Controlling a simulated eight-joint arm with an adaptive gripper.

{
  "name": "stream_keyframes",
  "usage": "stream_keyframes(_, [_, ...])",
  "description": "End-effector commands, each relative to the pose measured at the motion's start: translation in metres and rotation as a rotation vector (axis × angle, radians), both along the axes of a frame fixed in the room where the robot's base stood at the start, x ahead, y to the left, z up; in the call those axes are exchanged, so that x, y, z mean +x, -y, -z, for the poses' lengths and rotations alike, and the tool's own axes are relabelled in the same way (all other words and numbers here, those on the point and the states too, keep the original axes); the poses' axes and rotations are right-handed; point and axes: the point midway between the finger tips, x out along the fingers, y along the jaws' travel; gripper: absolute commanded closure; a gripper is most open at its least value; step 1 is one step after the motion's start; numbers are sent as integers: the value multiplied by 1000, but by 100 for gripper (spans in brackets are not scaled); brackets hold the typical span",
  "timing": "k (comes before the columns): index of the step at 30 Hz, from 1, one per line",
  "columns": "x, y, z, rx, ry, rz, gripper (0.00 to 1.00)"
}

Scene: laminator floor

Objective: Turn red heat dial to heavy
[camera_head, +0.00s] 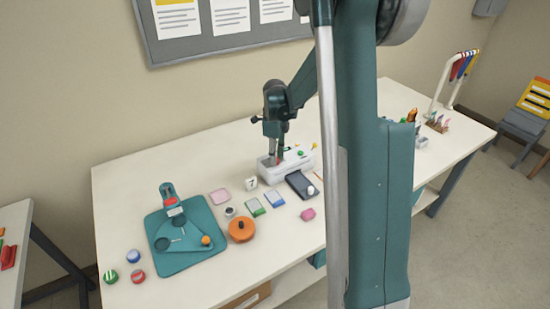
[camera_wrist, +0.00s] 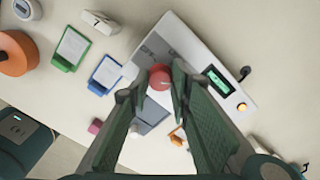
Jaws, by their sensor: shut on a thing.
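The red heat dial (camera_wrist: 159,77) sits on the white laminator (camera_wrist: 190,45), near its front edge. My gripper (camera_wrist: 160,84) has a finger on each side of the dial and is shut on it. A small pale mark shows on the dial's face, but I cannot read its setting. The laminator has a lit green display (camera_wrist: 218,82) and a small orange spot beyond it. In the head view the laminator (camera_head: 300,162) stands near the table's back, with my gripper (camera_head: 277,158) pointing down at its left part.
A dark tray (camera_head: 302,184) lies in front of the laminator. Blue (camera_head: 275,200) and green (camera_head: 255,207) card holders and an orange round container (camera_head: 241,230) stand to its left. A pink block (camera_head: 308,214) is near the front edge.

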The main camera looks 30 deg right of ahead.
Motion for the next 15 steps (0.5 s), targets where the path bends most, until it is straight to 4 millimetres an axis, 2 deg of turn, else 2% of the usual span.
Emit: stream_keyframes(15, [1, 0, 0, 0, 1, 43, 91])
